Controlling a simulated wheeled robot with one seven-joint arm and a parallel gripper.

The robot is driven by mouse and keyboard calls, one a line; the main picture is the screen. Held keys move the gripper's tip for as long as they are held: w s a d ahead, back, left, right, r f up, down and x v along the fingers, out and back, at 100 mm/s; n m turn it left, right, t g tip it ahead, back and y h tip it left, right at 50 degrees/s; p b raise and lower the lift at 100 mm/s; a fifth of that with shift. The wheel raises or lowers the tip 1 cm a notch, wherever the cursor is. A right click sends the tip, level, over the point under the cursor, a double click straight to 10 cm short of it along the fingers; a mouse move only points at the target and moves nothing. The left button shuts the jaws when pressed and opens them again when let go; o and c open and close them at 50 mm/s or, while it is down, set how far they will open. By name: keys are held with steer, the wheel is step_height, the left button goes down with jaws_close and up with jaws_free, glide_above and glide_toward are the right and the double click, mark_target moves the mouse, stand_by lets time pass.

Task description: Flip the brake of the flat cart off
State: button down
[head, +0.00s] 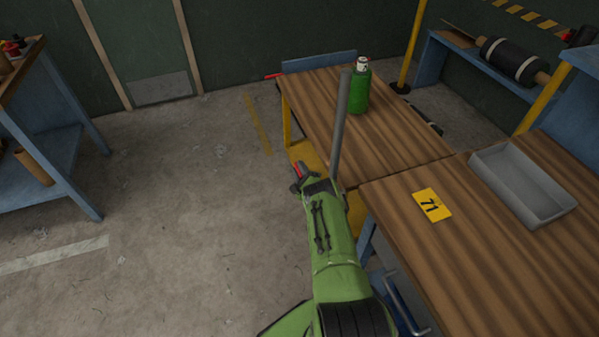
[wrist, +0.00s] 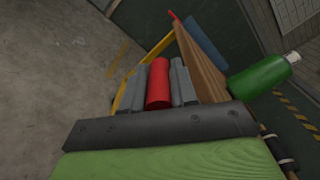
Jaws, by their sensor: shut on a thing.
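My gripper (head: 299,176) reaches down in front of the near left side of a wood-topped, yellow-framed table or cart (head: 385,130). In the wrist view its grey fingers are shut on both sides of a red cylinder (wrist: 158,86). A little red also shows at the fingertips in the head view. I cannot tell whether the red cylinder is the brake or joined to the cart. A second thin red lever (head: 273,76) sticks out by a blue panel (head: 320,62) at the far end; it also shows in the wrist view (wrist: 173,16).
A grey post (head: 341,125) rises just beyond my gripper. A green bottle (head: 359,92) stands on the far wooden top. The near right bench (head: 450,260) bears a yellow 71 card (head: 431,205) and a grey tray (head: 478,172). Floor (head: 180,220) to the left is clear.

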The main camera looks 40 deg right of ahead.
steer(key=shift+d+r, duration=0.1)
steer(key=c, duration=0.9)
jaws_free()
steer(key=p+v, duration=0.6)
steer(key=v, duration=0.9)
steer(key=shift+s, duration=0.35)
